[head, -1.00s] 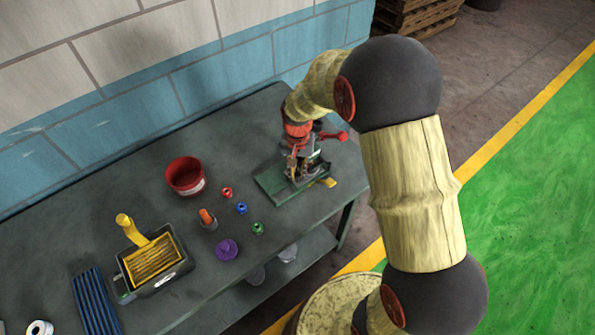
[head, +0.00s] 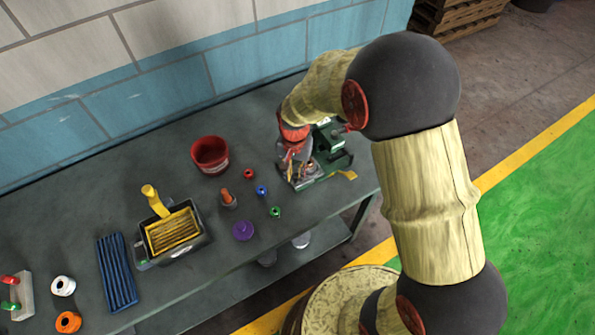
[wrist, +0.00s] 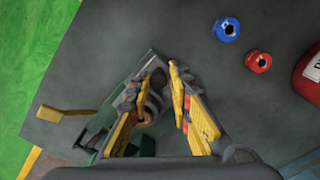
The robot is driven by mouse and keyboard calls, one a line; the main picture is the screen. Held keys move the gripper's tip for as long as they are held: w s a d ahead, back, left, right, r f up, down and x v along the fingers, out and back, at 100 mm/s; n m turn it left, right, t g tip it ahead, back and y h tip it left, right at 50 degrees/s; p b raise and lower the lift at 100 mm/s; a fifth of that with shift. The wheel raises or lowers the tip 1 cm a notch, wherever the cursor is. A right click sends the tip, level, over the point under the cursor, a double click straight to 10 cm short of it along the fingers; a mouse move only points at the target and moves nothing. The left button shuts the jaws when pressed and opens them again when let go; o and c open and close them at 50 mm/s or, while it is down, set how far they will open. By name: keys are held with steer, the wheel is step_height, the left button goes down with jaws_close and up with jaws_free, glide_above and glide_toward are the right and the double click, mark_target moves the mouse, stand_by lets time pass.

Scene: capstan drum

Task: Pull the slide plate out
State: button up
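The green slide device (head: 336,158) stands at the right end of the workbench. A yellow tab (head: 346,175) sticks out at its front right; I cannot tell whether this tab belongs to the slide plate. In the wrist view the green device (wrist: 97,130) lies partly behind my gripper, and the yellow tab (wrist: 65,113) reaches out to the left. My gripper (wrist: 164,66) points down over the device, its fingertips a narrow gap apart with nothing held between them. A round copper-coloured part (wrist: 147,110) shows beside the left finger. In the head view my gripper (head: 297,172) hides the device's left part.
A red tub (head: 211,155) and small red (head: 248,174), blue (head: 261,190) and green (head: 274,212) pieces lie left of the device. The bench's front edge is close.

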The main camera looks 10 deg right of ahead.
steer(key=shift+o, duration=1.2)
steer(key=shift+a, duration=0.25)
steer(key=shift+o, duration=1)
steer(key=shift+d, duration=0.1)
step_height(320, 180, up, 12)
